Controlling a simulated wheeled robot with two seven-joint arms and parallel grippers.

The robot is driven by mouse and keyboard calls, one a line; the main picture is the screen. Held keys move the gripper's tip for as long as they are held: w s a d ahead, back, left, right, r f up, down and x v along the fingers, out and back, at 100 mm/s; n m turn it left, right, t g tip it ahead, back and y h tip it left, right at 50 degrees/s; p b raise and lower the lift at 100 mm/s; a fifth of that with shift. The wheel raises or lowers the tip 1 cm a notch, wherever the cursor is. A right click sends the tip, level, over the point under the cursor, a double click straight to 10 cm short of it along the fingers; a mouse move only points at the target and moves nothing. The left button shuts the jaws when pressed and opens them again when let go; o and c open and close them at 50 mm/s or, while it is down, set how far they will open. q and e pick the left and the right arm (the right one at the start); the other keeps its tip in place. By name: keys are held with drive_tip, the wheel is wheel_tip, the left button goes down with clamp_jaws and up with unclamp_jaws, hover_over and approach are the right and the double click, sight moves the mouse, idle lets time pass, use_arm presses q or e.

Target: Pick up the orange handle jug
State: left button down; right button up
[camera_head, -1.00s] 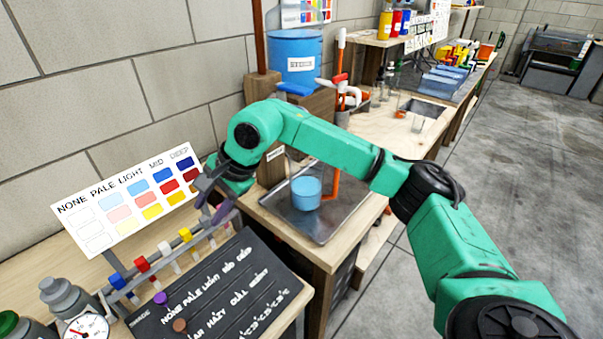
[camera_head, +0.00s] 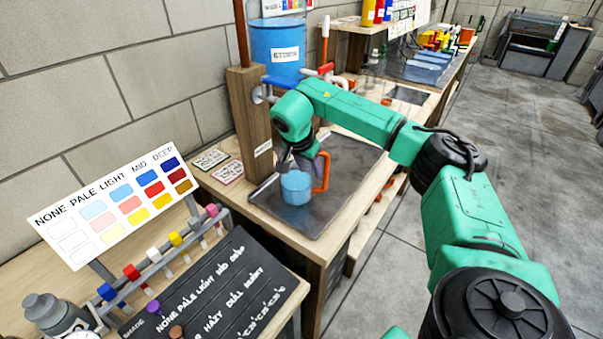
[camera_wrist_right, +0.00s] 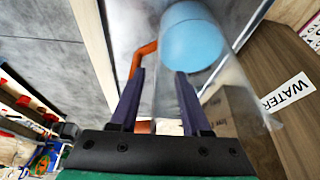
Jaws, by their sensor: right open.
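The orange handle jug (camera_head: 296,188) stands upright on the metal tray (camera_head: 345,180). It is clear, with light blue liquid inside, and its orange handle (camera_head: 322,172) is on the right side in the head view. My right gripper (camera_head: 291,162) is just above and behind the jug, pointing down. In the right wrist view my right gripper (camera_wrist_right: 160,72) is open, with nothing clamped. There the jug's blue liquid (camera_wrist_right: 190,40) lies beyond the right finger, and the handle (camera_wrist_right: 141,57) shows near the left finger. Whether a finger touches the jug is unclear. My left gripper is out of view.
A wooden post (camera_head: 246,125) and a blue water tank (camera_head: 277,50) stand behind the tray. A color chart (camera_head: 115,205), a rack of colored clips (camera_head: 165,250) and a black board (camera_head: 205,290) are at left. The tray's right part is clear.

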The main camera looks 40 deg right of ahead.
drive_tip(key=shift+w+d+f, duration=0.1)
drive_tip(key=shift+d+f, duration=0.2)
drive_tip(key=shift+f, duration=0.35)
clamp_jaws()
drive_tip(key=shift+r, duration=0.1)
idle(0.8)
